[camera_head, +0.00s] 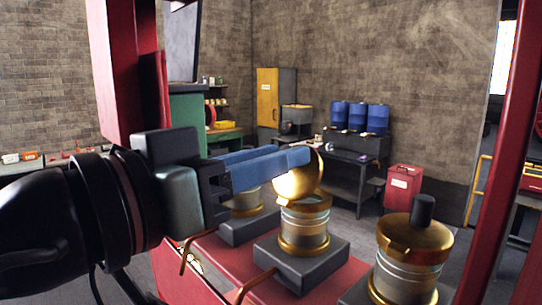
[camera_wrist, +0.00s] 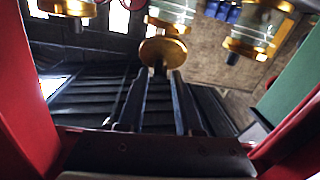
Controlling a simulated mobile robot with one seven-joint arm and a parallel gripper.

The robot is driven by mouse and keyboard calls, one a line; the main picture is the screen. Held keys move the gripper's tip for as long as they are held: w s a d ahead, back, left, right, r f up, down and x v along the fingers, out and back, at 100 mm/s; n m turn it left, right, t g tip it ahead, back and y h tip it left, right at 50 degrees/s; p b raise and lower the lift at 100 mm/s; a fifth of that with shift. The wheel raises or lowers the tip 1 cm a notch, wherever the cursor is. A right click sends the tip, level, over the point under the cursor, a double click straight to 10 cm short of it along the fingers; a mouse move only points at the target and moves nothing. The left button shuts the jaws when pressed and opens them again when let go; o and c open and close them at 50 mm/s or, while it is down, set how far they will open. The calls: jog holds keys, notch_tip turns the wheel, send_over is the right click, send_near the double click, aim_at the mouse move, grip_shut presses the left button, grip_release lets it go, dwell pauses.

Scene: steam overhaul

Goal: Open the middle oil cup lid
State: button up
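The middle oil cup (camera_head: 304,226) is a glass and brass cup on a dark block. Its brass lid (camera_head: 298,180) is swung up and stands steeply tilted above the rim. In the wrist view the lid (camera_wrist: 163,50) is a gold disc just beyond my fingertips, with a dark knob between them. My gripper (camera_head: 305,154) has blue fingers reaching from the left to the lid. In the wrist view the fingers (camera_wrist: 159,74) are apart, with gaps beside the knob. The cup body (camera_wrist: 172,12) shows at the top edge there.
The right oil cup (camera_head: 412,262) has its lid down, with a black knob on top. The left oil cup (camera_head: 246,203) is partly hidden behind my gripper. A red post (camera_head: 485,170) stands at the right. A thin copper pipe (camera_head: 252,284) rises near the middle cup.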

grip_shut()
jog(key=shift+f+b, duration=0.15)
jog(key=shift+b, duration=0.25)
jog(key=f+t+h+b, duration=0.1)
jog(key=t+b, duration=0.1)
jog(key=b, duration=0.3)
jog(key=s+a+t+h+b, duration=0.1)
jog(key=t+h+b, duration=0.1)
jog(key=b, duration=0.4)
jog(key=s+a+f+n+t+h+b, duration=0.1)
jog(key=t+b, duration=0.1)
jog(key=b, duration=0.4)
jog(key=shift+f+t+h, duration=0.3)
jog(key=shift+f, duration=0.05)
jog(key=shift+r+b, duration=0.1)
jog(key=shift+b, duration=0.25)
jog(key=shift+o, duration=1.9)
grip_release()
